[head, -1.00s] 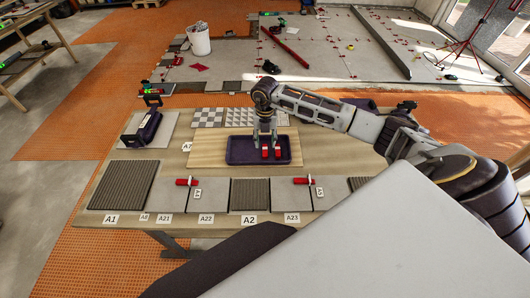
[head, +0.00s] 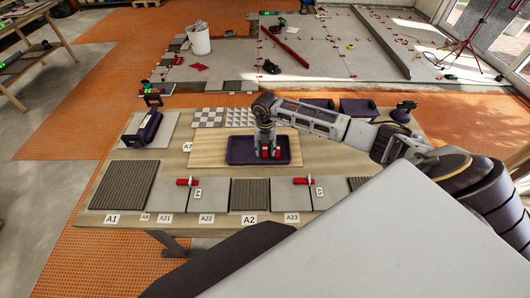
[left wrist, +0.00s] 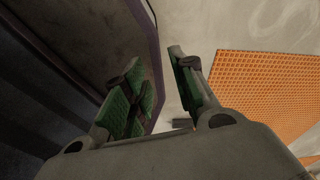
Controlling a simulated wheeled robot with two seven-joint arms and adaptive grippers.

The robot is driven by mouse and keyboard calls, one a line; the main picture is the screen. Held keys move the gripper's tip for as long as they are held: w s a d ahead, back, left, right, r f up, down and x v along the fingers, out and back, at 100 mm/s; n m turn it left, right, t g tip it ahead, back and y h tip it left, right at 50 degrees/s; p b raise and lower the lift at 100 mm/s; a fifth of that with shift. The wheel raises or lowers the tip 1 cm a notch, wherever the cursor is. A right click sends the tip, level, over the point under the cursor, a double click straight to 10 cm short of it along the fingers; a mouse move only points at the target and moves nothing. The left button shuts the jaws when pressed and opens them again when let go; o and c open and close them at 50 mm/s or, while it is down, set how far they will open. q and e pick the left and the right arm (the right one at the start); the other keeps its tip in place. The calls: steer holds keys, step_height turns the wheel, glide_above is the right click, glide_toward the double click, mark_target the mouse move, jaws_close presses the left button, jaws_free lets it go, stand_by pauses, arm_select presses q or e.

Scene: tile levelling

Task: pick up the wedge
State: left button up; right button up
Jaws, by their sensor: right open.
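Two small red wedges (head: 264,154) lie side by side in a dark tray (head: 238,159) on the wooden board in the head view. My right gripper (head: 269,146) points straight down over the tray, its open fingers low and right at the red pieces. The fingers partly cover the wedges, and I cannot tell whether they touch. My left gripper (left wrist: 152,78) shows only in the left wrist view, open and empty, its green-padded fingers apart.
Red pieces (head: 188,181) also sit at the tile joints along the table's front, with labels before them. A dark tool (head: 148,128) lies at the left. Patterned tiles (head: 240,116) and dark bins (head: 358,108) are behind the tray.

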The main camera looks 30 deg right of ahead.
mark_target(265, 155)
step_height(265, 155, down, 3)
steer(key=shift+r, duration=0.1)
steer(key=shift+f, duration=0.35)
arm_select(q)
steer(key=shift+s+d+r, duration=0.15)
steer(key=shift+d+r, duration=0.1)
steer(key=shift+d, duration=0.5)
steer(key=shift+a, duration=0.15)
steer(key=shift+a, duration=0.7)
arm_select(e)
steer(key=c, duration=0.8)
